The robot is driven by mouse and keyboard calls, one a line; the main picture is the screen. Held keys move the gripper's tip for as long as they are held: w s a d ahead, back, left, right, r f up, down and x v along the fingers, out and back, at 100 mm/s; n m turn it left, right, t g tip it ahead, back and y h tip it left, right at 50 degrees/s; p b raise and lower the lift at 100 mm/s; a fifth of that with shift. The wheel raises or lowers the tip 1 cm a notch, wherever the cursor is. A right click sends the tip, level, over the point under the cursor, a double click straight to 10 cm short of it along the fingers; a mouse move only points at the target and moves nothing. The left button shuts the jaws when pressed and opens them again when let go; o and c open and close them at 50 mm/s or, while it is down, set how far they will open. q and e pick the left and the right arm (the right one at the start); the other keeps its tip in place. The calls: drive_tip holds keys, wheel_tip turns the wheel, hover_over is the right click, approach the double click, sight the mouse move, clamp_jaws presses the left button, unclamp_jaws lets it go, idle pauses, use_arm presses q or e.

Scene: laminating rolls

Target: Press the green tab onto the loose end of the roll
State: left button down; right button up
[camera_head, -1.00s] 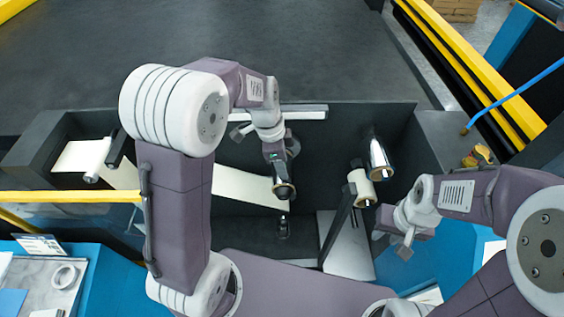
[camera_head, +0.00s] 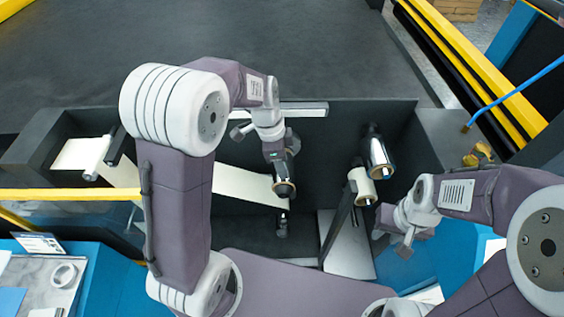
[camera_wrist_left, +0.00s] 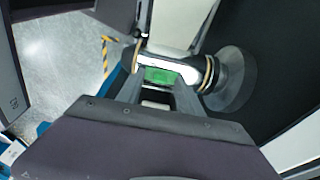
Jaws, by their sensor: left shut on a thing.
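My left gripper (camera_head: 277,158) is over the middle of the dark well, near the brass-ringed end of a roller (camera_head: 285,188). In the left wrist view its fingers (camera_wrist_left: 158,88) are shut on the green tab (camera_wrist_left: 160,75), beside a pale roller (camera_wrist_left: 172,62) with brass rings. I cannot tell whether the tab touches the roller or film. A cream film strip (camera_head: 235,185) runs from the left to below this gripper. Its right end is partly hidden by the roller. My right gripper (camera_head: 392,243) hangs at the right, away from the film; its jaw opening is unclear.
A shiny roll (camera_head: 378,158) and a cream roll (camera_head: 361,186) stand at the right of the well, by a dark slanted bar (camera_head: 340,222). A yellow rail (camera_head: 70,196) crosses the left side. A dark wall (camera_head: 410,140) bounds the right.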

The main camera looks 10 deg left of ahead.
use_arm(q)
drive_tip(key=c, duration=1.1)
unclamp_jaws()
drive_tip(key=o, duration=0.4)
drive_tip(key=shift+s, duration=0.1)
wheel_tip(320, 180, up, 9)
drive_tip(key=a+b, duration=0.1)
drive_tip(key=shift+s+a+b, duration=0.15)
drive_tip(key=shift+a+b, duration=0.15)
